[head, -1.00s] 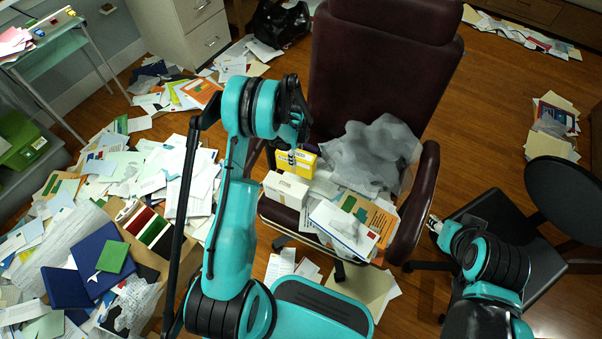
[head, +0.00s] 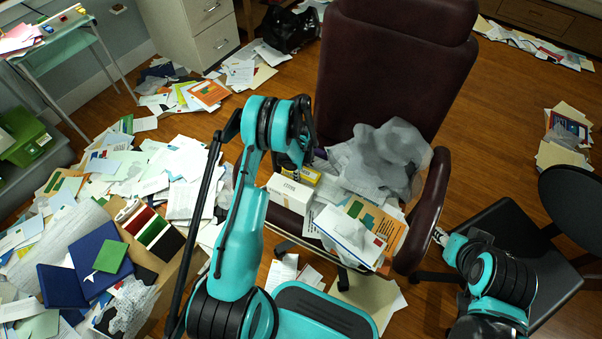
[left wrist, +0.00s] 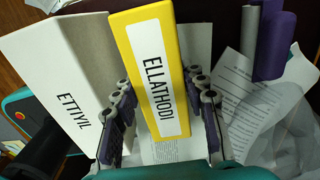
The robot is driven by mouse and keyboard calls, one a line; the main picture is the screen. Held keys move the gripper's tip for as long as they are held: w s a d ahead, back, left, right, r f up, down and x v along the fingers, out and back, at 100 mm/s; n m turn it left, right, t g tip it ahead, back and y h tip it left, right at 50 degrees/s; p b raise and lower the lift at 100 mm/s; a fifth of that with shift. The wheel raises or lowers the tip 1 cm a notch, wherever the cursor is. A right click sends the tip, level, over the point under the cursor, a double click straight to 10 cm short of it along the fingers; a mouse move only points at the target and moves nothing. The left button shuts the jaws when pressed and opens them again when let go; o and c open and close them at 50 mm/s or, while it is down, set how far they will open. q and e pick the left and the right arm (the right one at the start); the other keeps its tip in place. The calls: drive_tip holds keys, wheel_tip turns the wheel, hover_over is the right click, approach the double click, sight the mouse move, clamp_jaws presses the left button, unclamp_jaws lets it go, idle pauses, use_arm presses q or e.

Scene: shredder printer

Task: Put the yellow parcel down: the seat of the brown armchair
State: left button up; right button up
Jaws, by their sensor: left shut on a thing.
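The yellow parcel (head: 304,174) is at the left side of the brown armchair (head: 392,60)'s seat, beside a white box (head: 290,192). In the left wrist view the parcel (left wrist: 152,72) has a white label reading ELLATHODI. The white box (left wrist: 62,85), labelled ETTIYIL, is close along its left side. My left gripper (head: 296,162) is shut on the yellow parcel, one finger on each side in the left wrist view (left wrist: 163,120). Whether the parcel touches the seat is hidden. My right gripper (head: 440,237) is near the armchair's right armrest; its fingers are too small to read.
Papers and envelopes (head: 352,232) and a crumpled grey translucent bag (head: 385,160) cover much of the seat. A black chair (head: 515,230) stands at right. Papers (head: 150,180) litter the floor at left. Some wooden floor (head: 500,110) is clear at right.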

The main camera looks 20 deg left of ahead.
use_arm(q)
drive_tip(key=o, duration=1.4)
drive_tip(key=shift+f, duration=0.1)
